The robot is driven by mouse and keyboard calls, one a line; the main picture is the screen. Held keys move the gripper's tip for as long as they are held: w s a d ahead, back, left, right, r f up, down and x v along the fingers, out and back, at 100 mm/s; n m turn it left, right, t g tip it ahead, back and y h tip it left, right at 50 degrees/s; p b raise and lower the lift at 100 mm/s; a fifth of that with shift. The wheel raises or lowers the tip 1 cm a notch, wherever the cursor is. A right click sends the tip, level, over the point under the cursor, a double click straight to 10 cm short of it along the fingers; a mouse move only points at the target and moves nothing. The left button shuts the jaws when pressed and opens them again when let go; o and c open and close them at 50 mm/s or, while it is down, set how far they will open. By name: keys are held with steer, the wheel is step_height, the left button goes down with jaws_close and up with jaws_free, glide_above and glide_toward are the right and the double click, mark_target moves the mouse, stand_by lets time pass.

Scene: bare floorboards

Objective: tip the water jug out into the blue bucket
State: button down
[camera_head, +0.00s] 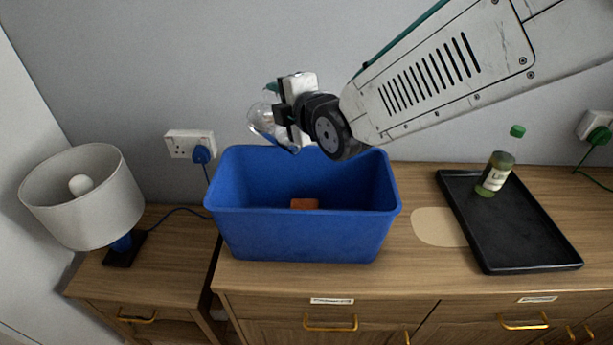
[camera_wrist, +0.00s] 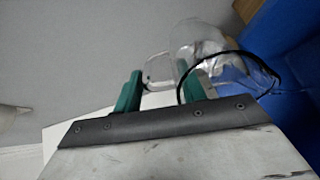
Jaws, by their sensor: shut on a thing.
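The water jug (camera_head: 260,120) is clear and see-through. It is in the air above the back left part of the blue bucket (camera_head: 300,238) and looks tilted. My gripper (camera_head: 283,108) is shut on it and partly hides it in the head view. In the wrist view the jug (camera_wrist: 200,45) shows beyond the green fingers of my gripper (camera_wrist: 160,88), with its handle between them. A dark curved rim is at its right, towards the blue bucket (camera_wrist: 293,85). I cannot tell how much water is inside.
An orange-brown block (camera_head: 304,204) lies in the bucket. A black tray (camera_head: 520,235) with a green-capped bottle (camera_head: 495,175) is at the right of the wooden cabinet. A lamp (camera_head: 85,195) stands on a lower cabinet at the left. A pale oval mat (camera_head: 436,227) lies between bucket and tray.

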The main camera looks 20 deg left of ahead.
mark_target(290, 145)
steer(key=shift+s+d+r+t+y, duration=0.25)
steer(key=shift+s+d+t+y, duration=0.05)
steer(key=shift+s+d, duration=0.35)
steer(key=shift+d, duration=0.05)
steer(key=shift+s+d+f+t+y, duration=0.5)
steer(key=shift+d+t+y, duration=0.1)
steer(key=shift+y, duration=0.2)
stand_by(1.2)
